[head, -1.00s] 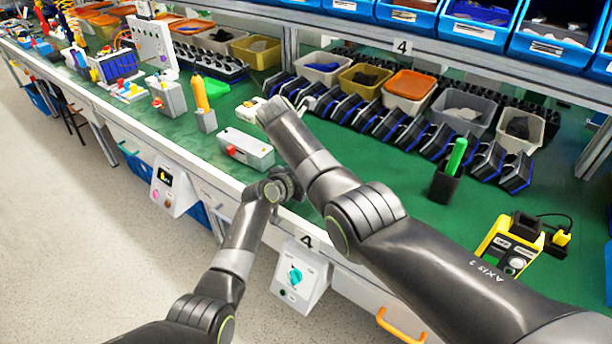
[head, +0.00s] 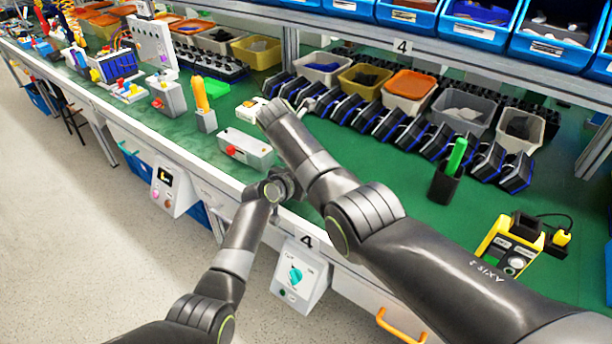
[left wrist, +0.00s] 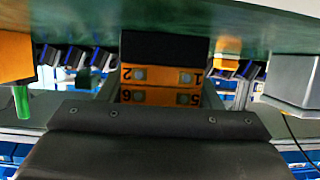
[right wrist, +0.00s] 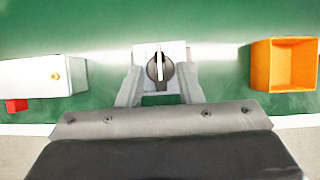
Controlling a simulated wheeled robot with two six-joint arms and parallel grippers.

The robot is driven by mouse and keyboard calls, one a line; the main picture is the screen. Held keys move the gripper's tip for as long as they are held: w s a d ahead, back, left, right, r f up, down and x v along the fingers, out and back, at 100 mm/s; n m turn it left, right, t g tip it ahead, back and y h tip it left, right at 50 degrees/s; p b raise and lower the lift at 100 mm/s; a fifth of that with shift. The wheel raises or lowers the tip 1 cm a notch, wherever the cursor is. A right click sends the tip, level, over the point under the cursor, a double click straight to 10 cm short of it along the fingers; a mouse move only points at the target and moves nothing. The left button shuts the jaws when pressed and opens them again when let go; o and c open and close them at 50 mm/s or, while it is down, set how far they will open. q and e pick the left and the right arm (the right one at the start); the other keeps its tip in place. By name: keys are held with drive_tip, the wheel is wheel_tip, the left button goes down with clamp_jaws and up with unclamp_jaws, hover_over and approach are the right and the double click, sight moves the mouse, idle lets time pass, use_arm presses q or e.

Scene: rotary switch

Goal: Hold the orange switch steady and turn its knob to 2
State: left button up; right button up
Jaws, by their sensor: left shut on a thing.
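The orange switch (left wrist: 160,76) shows in the left wrist view as an orange terminal body with numbers and a black part, upside down there. My left gripper (left wrist: 160,98) is shut on it, one finger at each side. In the right wrist view its pale square face (right wrist: 143,53) carries a dark round knob (right wrist: 160,68) with a white pointer lying nearly up and down in the picture. My right gripper (right wrist: 160,84) is open, its fingers apart on both sides of the knob. The printed positions are not readable. In the head view my arms hide the switch and both grippers.
A grey box with a red button (head: 246,148) stands on the green bench beside my arms; it also shows in the right wrist view (right wrist: 40,77). An orange open container (right wrist: 285,65) is at the right there.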

drive_tip(key=shift+r, duration=2.5)
